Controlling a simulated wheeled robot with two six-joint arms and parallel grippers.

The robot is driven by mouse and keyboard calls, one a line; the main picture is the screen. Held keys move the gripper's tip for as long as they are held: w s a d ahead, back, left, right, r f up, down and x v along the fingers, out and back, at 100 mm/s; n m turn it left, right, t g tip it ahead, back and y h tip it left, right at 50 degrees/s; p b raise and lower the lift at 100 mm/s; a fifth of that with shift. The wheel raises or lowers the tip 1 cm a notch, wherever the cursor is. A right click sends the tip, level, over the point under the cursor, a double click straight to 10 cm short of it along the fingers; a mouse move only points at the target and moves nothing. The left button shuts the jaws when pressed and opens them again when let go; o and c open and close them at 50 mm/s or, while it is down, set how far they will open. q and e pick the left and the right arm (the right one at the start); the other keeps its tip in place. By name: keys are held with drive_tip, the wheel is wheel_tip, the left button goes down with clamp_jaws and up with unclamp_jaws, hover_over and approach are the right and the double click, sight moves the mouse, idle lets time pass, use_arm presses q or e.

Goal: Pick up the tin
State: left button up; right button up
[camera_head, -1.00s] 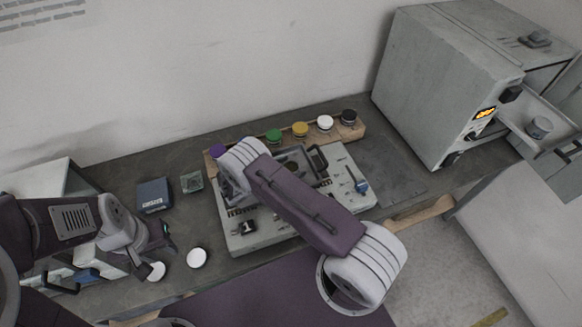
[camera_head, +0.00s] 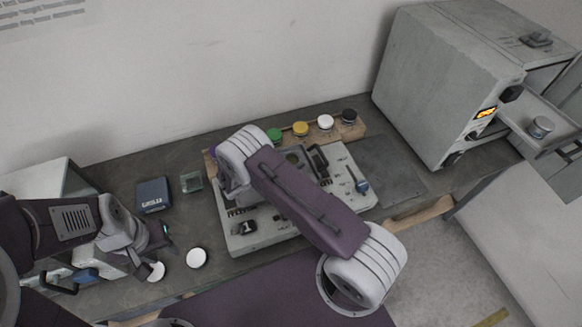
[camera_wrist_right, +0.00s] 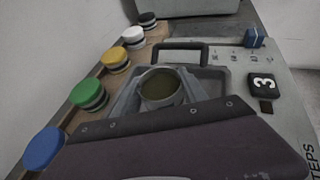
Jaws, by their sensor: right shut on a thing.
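An open round tin (camera_wrist_right: 158,84) with a dark inside shows in the right wrist view, in a recess of the grey lever panel (camera_wrist_right: 225,62). My right gripper (camera_wrist_right: 160,94) has a finger on each side of this tin and is shut on it. In the head view my right forearm covers much of the panel and hides the right gripper. Another small metal tin (camera_head: 541,126) sits on the open drawer of the grey oven at the right. My left gripper (camera_head: 158,248) hangs over the left part of the bench; its opening is unclear.
Several coloured round knobs, including a yellow one (camera_head: 300,129), line a wooden strip behind the panel. A dark blue box (camera_head: 153,195), a small glass block (camera_head: 191,182) and a white disc (camera_head: 196,258) lie left of the panel. The grey oven (camera_head: 445,80) stands at the right.

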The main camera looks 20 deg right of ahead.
drive_tip(key=s+d+r+b, duration=0.1)
drive_tip(key=s+d+r, duration=0.6)
drive_tip(key=s, duration=0.2)
drive_tip(key=shift+d+r, duration=0.25)
drive_tip(key=shift+r, duration=0.05)
